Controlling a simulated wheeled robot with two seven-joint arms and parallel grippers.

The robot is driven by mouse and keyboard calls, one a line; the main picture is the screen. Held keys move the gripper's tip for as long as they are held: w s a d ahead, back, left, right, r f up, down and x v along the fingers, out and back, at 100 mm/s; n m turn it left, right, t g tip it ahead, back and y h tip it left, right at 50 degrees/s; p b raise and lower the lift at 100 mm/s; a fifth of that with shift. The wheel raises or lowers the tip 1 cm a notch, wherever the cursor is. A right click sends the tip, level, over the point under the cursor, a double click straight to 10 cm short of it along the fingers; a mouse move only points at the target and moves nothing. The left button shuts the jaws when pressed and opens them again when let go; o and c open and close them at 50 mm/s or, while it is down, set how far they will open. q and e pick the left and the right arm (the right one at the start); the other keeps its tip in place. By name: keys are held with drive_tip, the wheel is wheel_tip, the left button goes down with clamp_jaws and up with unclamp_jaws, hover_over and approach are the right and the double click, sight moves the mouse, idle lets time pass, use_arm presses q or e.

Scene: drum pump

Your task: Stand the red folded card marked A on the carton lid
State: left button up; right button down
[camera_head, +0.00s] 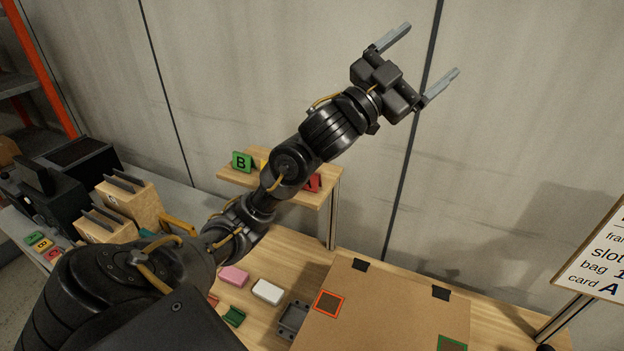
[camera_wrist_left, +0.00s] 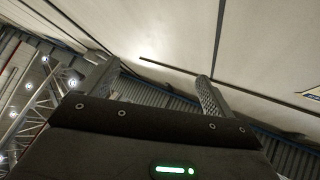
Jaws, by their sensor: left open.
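The red folded card marked A (camera_head: 313,183) stands on a raised wooden shelf in the head view, partly hidden behind my left arm. The carton (camera_head: 390,308) with its flat brown lid is at the lower right; a red-orange outlined square (camera_head: 328,303) and a green outlined square (camera_head: 452,344) are marked on it. My left gripper (camera_head: 428,57) is raised high above the shelf and carton, open and empty, its fingers spread. In the left wrist view the open fingers (camera_wrist_left: 158,84) point at the wall and ceiling, with nothing between them. My right gripper is not in view.
The shelf (camera_head: 235,178) also holds a green card marked B (camera_head: 242,162) and a yellow item mostly behind my arm. Pink (camera_head: 233,277) and white (camera_head: 267,291) blocks lie left of the carton. A sign (camera_head: 598,255) stands at right, reading card A. Bins (camera_head: 128,203) stand at left.

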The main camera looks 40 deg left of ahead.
use_arm(q)
drive_tip(key=d+r+m+g+h, duration=0.3)
drive_tip(key=d+m+g+h, duration=0.3)
drive_tip(key=d+m, duration=0.55)
drive_tip(key=w+a+f+m+g+y+p, duration=0.1)
drive_tip(key=w+a+f+m+g+y, duration=0.15)
drive_tip(key=a+f+y, duration=0.45)
drive_tip(key=w+a+f+m+g+y+p, duration=0.15)
drive_tip(key=w+a+f+m+y, duration=0.3)
drive_tip(key=a, duration=0.45)
drive_tip(key=s+a+f+g+y, duration=0.1)
drive_tip(key=s+a+f+g, duration=0.1)
drive_tip(key=a+f, duration=0.4)
drive_tip(key=s+a+f+m+g+y, duration=0.1)
drive_tip(key=s+a+f+g+y, duration=0.1)
drive_tip(key=a+f, duration=0.5)
drive_tip(key=s+a+f+m+g+y, duration=0.1)
drive_tip(key=s+a+f+g, duration=0.3)
drive_tip(key=f, duration=0.4)
drive_tip(key=shift+s+a+f+m+y+b, duration=0.15)
drive_tip(key=shift+s+a+y, duration=0.1)
drive_tip(key=shift+a, duration=0.35)
drive_tip(key=shift+s+a+r+m+y+b, duration=0.15)
drive_tip(key=shift+s+a+y, duration=0.1)
drive_tip(key=shift+a, duration=0.35)
drive_tip(key=shift+w+f, duration=0.3)
drive_tip(key=shift+f, duration=0.3)
